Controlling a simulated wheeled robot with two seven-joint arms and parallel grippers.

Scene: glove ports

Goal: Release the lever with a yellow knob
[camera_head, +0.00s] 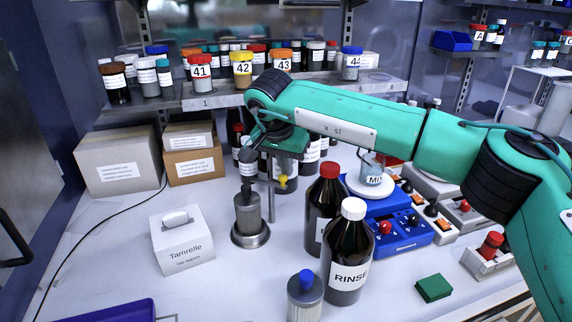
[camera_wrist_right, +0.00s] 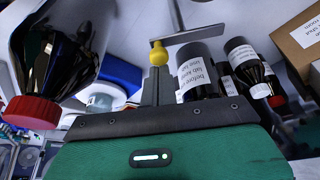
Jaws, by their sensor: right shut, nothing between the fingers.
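The yellow knob (camera_head: 283,183) is at the right end of a short grey bar on a thin post, in the middle of the bench. In the right wrist view the knob (camera_wrist_right: 158,52) sits just beyond my fingertips, with the grey lever bar (camera_wrist_right: 196,40) running to the right from beside it. My right gripper (camera_head: 281,170) points down right above the knob, shut and empty. In the wrist view its narrow fingers (camera_wrist_right: 157,74) are together and appear to touch or nearly touch the knob. Exact contact is unclear. My left gripper is not in view.
A labelled dark jar (camera_wrist_right: 197,75) stands close by the knob. A red-capped bottle (camera_head: 325,205) and the RINSE bottle (camera_head: 347,255) stand to the right, before a blue stirrer (camera_head: 403,233). A Tamrelle box (camera_head: 182,240) is left.

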